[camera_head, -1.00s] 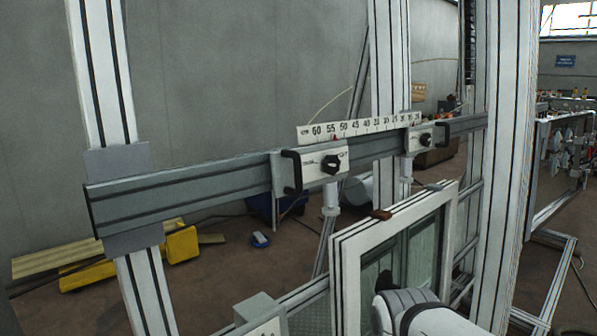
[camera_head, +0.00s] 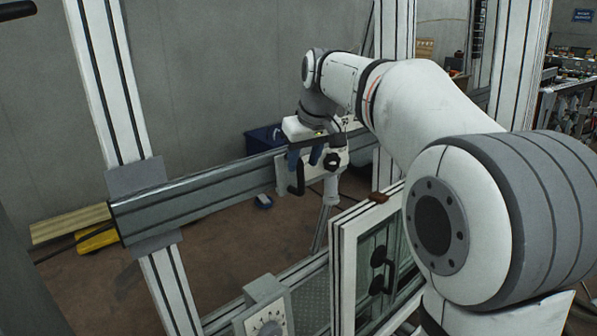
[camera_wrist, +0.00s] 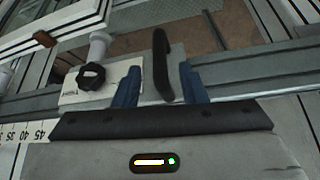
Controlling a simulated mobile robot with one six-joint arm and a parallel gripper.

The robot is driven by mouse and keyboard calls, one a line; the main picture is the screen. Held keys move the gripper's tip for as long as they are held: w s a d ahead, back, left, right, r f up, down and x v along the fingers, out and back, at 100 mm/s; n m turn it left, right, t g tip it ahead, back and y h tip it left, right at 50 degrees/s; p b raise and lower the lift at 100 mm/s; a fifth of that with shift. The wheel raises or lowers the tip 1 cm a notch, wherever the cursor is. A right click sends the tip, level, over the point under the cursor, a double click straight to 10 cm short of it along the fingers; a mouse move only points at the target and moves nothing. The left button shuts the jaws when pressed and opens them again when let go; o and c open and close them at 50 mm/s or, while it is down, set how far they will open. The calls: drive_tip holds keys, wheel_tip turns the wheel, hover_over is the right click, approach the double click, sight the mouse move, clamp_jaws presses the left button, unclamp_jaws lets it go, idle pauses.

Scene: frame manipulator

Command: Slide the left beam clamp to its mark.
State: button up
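The left beam clamp (camera_head: 283,175) sits on the grey horizontal beam (camera_head: 200,196). It has a white face with a black knob and a black bar handle (camera_head: 295,178). My gripper (camera_head: 304,158) is over the clamp, blue fingers pointing down. In the wrist view, the clamp's white plate (camera_wrist: 112,90) and knob (camera_wrist: 91,77) lie at the left. The handle (camera_wrist: 162,66) shows between my gripper's (camera_wrist: 161,88) open fingers, with a gap on each side. The number scale (camera_wrist: 18,133) shows at lower left, partly cut off. The target mark cannot be made out, and my arm hides the right part of the beam.
A white window frame (camera_head: 345,275) with a red-brown block (camera_head: 378,197) on top stands below and right of the clamp. A grey upright post (camera_head: 112,100) crosses the beam at the left. A grey box with a dial (camera_head: 264,307) is in front. The left beam stretch is bare.

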sight(299, 178)
drive_tip(key=p+x, duration=0.1)
drive_tip(key=x, duration=0.5)
drive_tip(key=shift+w+f, duration=0.15)
drive_tip(key=shift+f, duration=0.25)
drive_tip(key=shift+c, duration=0.6)
clamp_jaws()
